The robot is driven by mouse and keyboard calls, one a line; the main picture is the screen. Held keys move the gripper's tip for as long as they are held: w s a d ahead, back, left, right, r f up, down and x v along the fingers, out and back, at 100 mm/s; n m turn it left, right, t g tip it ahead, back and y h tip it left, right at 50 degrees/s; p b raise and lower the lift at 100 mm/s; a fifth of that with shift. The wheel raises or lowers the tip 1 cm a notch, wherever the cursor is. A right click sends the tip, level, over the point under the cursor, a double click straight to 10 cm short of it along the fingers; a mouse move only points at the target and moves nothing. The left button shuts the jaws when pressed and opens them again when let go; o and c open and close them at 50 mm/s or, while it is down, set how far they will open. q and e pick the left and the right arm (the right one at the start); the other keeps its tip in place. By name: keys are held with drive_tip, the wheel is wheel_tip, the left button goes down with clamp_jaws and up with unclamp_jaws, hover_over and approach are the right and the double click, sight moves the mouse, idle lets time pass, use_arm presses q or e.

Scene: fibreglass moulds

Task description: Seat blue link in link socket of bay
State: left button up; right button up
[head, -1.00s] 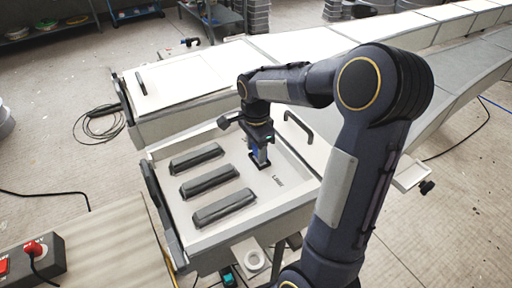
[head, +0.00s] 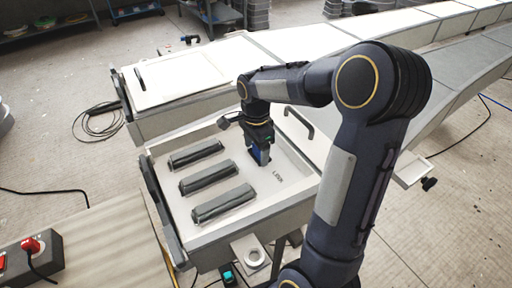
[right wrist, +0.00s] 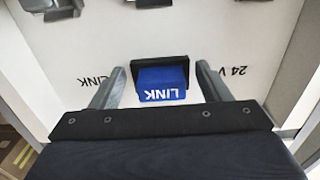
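The blue link (right wrist: 163,84), marked LINK, sits at a black socket (right wrist: 160,63) on the bay's white floor. Whether it is fully seated cannot be told. In the right wrist view my right gripper (right wrist: 160,74) has a finger on each side of the link, with a gap showing at both sides, so it looks open around it. In the head view my right gripper (head: 260,145) points down into the bay (head: 235,232), with the blue link (head: 262,155) just below it. My left gripper is not in view.
Several dark grey bars, one of them here (head: 222,204), lie on the left side of the bay. A black handle (head: 299,124) is at its back right. A LINK label (right wrist: 95,80) and a 24 V label (right wrist: 237,71) are on the floor. A red-button box (head: 32,258) stands at lower left.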

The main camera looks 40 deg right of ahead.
wheel_tip(320, 180, up, 8)
idle(0.6)
drive_tip(key=shift+f, duration=0.1)
idle(0.3)
